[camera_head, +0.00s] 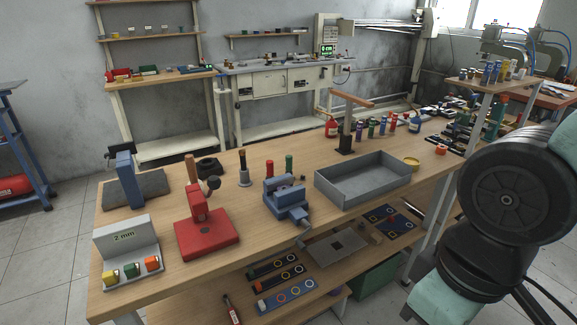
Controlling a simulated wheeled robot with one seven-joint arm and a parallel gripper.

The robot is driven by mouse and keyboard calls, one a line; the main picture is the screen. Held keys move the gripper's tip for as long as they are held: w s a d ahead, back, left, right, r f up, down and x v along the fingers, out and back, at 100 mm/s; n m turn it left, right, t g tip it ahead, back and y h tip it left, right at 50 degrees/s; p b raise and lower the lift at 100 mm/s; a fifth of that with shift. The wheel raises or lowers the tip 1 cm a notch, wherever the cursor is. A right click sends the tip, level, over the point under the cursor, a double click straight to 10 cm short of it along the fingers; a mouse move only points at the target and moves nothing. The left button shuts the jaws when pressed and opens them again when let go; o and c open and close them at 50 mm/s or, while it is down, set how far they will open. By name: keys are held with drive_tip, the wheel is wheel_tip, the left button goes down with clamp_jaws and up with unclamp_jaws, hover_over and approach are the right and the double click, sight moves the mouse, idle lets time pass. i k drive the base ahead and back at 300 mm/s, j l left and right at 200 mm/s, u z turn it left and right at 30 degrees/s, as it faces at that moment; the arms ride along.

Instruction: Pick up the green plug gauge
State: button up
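A slim green upright cylinder (289,163), which looks like the green plug gauge, stands on the wooden workbench (245,243) behind the blue vise (286,200). A similar red cylinder (269,169) stands just to its left. The base of the green one is partly hidden by the vise. A small green block (131,271) also sits in a grey stand marked "2 mm" (128,240), between a yellow and an orange block. My arm shows at the right edge, well apart from the green cylinder. My gripper is not in view.
A red fixture (206,238) stands left of the vise, a grey open tray (362,192) right of it. A dark post with a wooden crossarm (346,128) and several bottles stand behind the tray. The lower shelf (214,299) holds flat trays. Some bare wood shows along the front.

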sight(288, 157)
drive_tip(key=i+u, duration=0.7)
drive_tip(key=i+l+u, duration=0.15)
drive_tip(key=i+u, duration=0.2)
drive_tip(key=i, duration=0.15)
